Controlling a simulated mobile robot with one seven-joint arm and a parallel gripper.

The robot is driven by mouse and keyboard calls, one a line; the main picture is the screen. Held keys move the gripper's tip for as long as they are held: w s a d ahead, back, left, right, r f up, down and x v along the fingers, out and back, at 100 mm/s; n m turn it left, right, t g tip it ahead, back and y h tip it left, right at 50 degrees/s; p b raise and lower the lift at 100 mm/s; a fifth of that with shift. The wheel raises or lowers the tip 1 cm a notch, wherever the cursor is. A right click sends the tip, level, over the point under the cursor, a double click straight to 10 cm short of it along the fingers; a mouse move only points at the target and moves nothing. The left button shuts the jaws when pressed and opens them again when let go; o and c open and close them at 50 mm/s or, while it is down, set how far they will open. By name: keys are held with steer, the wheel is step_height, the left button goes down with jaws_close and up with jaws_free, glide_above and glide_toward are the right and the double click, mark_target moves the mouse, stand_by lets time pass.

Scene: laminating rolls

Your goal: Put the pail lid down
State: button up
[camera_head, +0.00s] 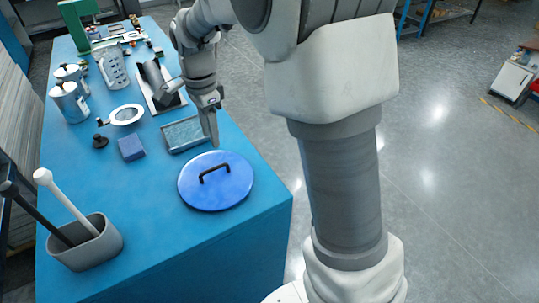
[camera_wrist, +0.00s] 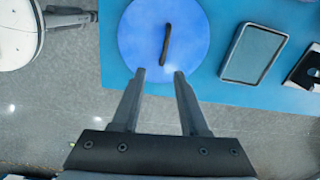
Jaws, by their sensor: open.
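The pail lid (camera_head: 230,190) is a round blue disc with a black bar handle. It lies flat on the blue table near its right edge in the head view. It also shows in the wrist view (camera_wrist: 185,52), at the top, with its handle beyond my fingertips. My gripper (camera_wrist: 160,75) is open, with nothing between its two fingers. In the head view my gripper (camera_head: 214,143) is above and behind the lid, apart from the handle. The fingertips overlap the near rim of the lid in the wrist view.
A shallow grey-framed tray (camera_head: 184,134) lies just behind the lid, with a blue block (camera_head: 131,148) left of it. A grey bin (camera_head: 84,244) with two long-handled tools stands front left. Metal canisters (camera_head: 70,102) stand farther back. The table in front of the lid is clear.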

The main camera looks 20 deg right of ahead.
steer(key=s+d+r+n+t, duration=0.2)
steer(key=s+d+r+n, duration=0.35)
steer(key=s+r, duration=0.3)
steer(key=s+d+r+n+t, duration=0.1)
steer(key=s+d+n+t, duration=0.2)
steer(key=s+n, duration=0.6)
steer(key=shift+s+d, duration=0.25)
steer(key=shift+s, duration=2.55)
step_height(320, 180, up, 2)
steer(key=shift+r+p, duration=0.25)
steer(key=shift+p, duration=1)
steer(key=shift+a, duration=0.2)
